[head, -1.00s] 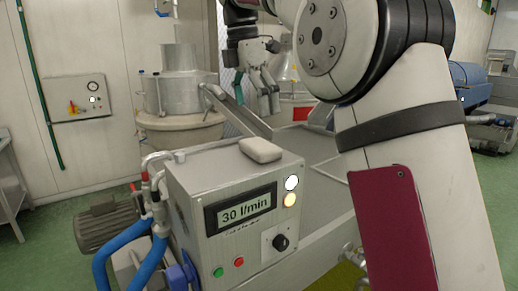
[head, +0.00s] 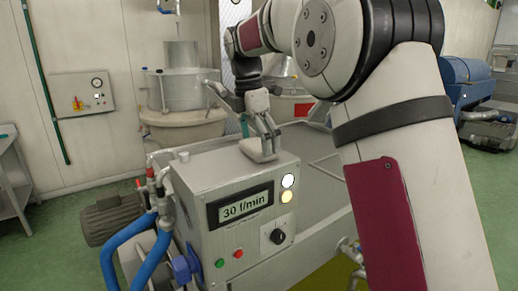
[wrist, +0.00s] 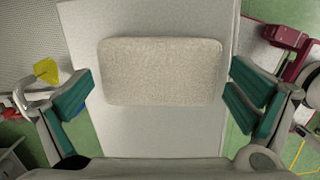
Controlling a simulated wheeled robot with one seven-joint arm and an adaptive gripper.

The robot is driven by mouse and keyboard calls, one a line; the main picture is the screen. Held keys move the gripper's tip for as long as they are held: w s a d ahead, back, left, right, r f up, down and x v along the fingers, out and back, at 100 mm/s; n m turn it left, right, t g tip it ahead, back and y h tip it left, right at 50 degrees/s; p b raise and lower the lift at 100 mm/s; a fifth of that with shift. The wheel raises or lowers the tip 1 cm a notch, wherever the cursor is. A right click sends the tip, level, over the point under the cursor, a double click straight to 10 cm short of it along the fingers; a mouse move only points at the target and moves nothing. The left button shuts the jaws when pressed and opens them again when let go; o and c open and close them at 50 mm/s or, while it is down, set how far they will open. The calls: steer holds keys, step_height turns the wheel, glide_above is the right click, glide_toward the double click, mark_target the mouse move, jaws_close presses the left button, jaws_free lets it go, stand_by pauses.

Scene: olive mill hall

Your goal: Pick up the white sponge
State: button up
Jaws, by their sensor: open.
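The white sponge (head: 256,150) is a pale rounded block lying flat on top of the grey metal control box (head: 202,172). In the wrist view the sponge (wrist: 160,72) shows whole, near the middle. My gripper (head: 268,142) is at the sponge in the head view, pointing down, and partly covers its far side. In the wrist view my gripper (wrist: 158,102) is open, with teal pads to the left and right of the sponge and clear gaps on both sides. Nothing is held. I cannot tell the exact height of the fingertips above the box top.
The control box carries a display (head: 240,205), lamps and a knob on its front. Blue hoses (head: 125,240) and a motor (head: 110,220) stand at its left. A steel vessel (head: 182,80) stands behind. The box top around the sponge is clear.

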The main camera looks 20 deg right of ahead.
mark_target(259, 143)
steer(key=shift+c, duration=0.6)
steer(key=c, duration=0.6)
steer(key=shift+o, duration=0.2)
steer(key=shift+w+r+b, duration=0.15)
steer(key=shift+r+b, duration=0.35)
steer(key=shift+r, duration=0.3)
steer(key=shift+r+b, duration=0.45)
steer(key=shift+r, duration=0.5)
steer(key=s+r+b, duration=0.1)
steer(key=s, duration=1.5)
steer(key=shift+s+d+r+b, duration=0.15)
steer(key=shift+d+r+b, duration=0.1)
steer(key=shift+d+b, duration=0.05)
